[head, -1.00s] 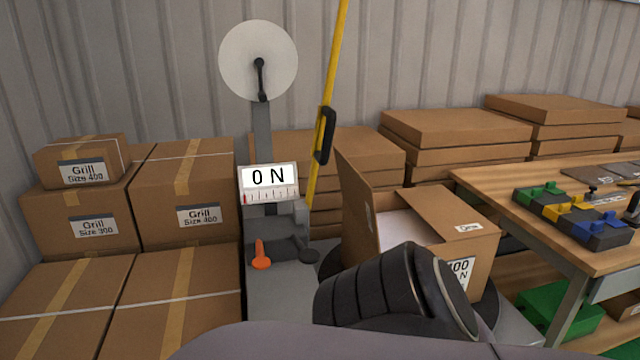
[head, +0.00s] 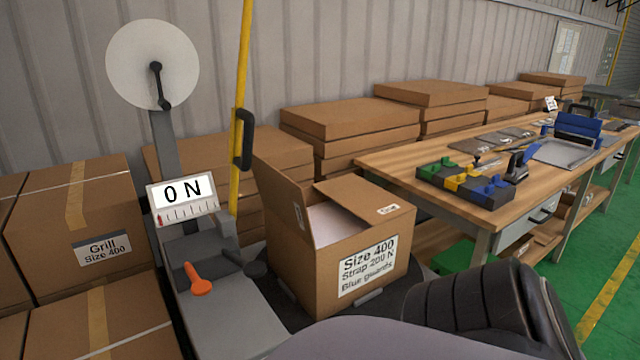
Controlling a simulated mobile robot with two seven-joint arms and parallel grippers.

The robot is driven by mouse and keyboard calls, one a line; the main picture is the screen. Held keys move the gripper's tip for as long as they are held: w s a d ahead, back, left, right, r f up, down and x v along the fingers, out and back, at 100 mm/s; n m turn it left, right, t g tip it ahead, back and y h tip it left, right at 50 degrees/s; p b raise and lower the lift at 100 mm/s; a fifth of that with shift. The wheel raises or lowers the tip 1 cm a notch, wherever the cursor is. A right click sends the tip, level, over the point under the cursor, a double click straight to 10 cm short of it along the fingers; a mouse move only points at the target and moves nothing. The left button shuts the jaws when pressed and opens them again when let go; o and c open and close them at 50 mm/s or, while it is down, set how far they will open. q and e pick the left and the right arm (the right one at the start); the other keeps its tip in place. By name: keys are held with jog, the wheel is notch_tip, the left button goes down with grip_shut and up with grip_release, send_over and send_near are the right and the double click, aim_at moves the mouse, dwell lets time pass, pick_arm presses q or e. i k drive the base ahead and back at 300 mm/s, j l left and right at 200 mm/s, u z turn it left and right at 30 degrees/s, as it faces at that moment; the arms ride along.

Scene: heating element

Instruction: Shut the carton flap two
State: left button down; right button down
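The open carton (head: 300,270) stands on a dark round plate right of the strapping machine, with a "Size 400, Strap 200 N, Blue guards" label on its front. Its left flap (head: 279,198) stands upright, leaning outward. Its right flap (head: 365,198) lies folded inward, roughly level, over the right part of the opening. White material (head: 333,225) shows inside between them. A dark, ribbed part of my own arm is at the bottom right, in front of and apart from the carton. Neither gripper's fingers are in the view.
The strapping machine (head: 190,250) has a "0 N" display (head: 181,195), an orange lever (head: 199,281) and a yellow pole (head: 240,110). A wooden workbench (head: 420,178) with coloured blocks stands right of the carton. Stacked boxes (head: 75,215) fill the left; flat cartons (head: 350,128) lie behind.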

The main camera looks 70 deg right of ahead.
aim_at(285, 197)
jog(key=i+z, duration=0.1)
jog(key=z, duration=0.3)
jog(key=j+z, duration=0.1)
jog(key=z, duration=0.3)
jog(key=i+j+z, duration=0.1)
jog(key=z, duration=0.3)
